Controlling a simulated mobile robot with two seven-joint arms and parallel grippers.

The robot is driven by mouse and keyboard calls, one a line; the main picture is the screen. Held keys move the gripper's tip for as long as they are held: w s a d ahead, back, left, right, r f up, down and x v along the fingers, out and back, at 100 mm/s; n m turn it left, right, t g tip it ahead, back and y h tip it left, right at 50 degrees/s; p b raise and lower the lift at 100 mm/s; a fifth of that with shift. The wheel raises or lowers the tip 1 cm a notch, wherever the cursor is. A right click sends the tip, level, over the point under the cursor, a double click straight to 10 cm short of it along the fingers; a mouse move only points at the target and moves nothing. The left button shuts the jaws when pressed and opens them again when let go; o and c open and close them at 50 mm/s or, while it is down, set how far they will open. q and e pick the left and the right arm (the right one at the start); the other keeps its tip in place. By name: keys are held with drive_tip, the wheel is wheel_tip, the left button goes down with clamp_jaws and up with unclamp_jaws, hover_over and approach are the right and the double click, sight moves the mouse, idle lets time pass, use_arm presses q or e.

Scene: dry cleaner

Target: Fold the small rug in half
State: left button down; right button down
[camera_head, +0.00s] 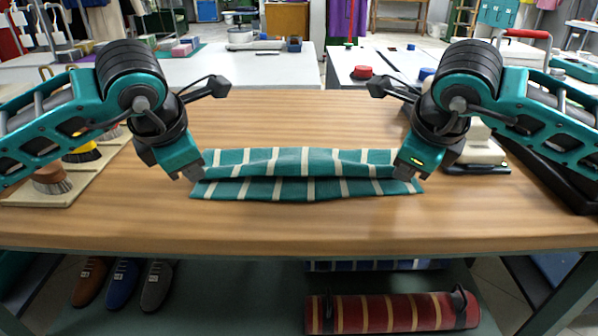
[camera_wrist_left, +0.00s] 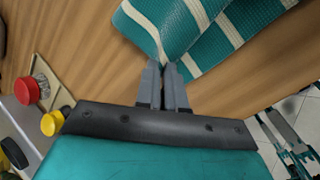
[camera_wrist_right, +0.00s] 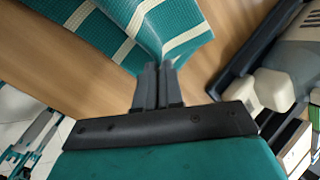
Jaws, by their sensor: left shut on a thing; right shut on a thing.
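The small rug (camera_head: 300,188) is teal with cream stripes and lies across the middle of the wooden table. One long edge is raised and folded over toward the other, leaving a dark gap between the two layers. My left gripper (camera_head: 197,176) is shut on the rug's left corner; in the left wrist view its fingertips (camera_wrist_left: 168,68) pinch the rug (camera_wrist_left: 185,25). My right gripper (camera_head: 402,174) is shut on the rug's right corner; in the right wrist view its fingertips (camera_wrist_right: 158,68) pinch the rug (camera_wrist_right: 180,25). The pinched cloth between the fingers is mostly hidden.
The wooden table (camera_head: 300,225) is clear in front of and behind the rug. Brushes (camera_head: 52,180) stand on a board at the left. A pale appliance (camera_head: 480,150) and a dark tray (camera_head: 550,175) are at the right. Shoes (camera_head: 122,283) and a red striped roll (camera_head: 390,312) lie below.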

use_arm(q)
drive_tip(key=shift+w+a, duration=0.1)
drive_tip(key=shift+a, duration=0.2)
use_arm(e)
drive_tip(key=shift+w+d, duration=0.1)
drive_tip(key=shift+d, duration=0.2)
use_arm(q)
drive_tip(key=c, duration=1)
unclamp_jaws()
drive_tip(key=shift+d, duration=0.2)
use_arm(e)
drive_tip(key=c, duration=1)
unclamp_jaws()
drive_tip(key=shift+a, duration=0.2)
use_arm(q)
drive_tip(key=shift+r, duration=0.25)
use_arm(e)
drive_tip(key=shift+r, duration=0.25)
use_arm(q)
drive_tip(key=s+v, duration=0.1)
drive_tip(key=v, duration=0.9)
drive_tip(key=shift+s, duration=0.2)
use_arm(e)
drive_tip(key=s+v, duration=0.1)
drive_tip(key=v, duration=0.9)
drive_tip(key=shift+s, duration=0.2)
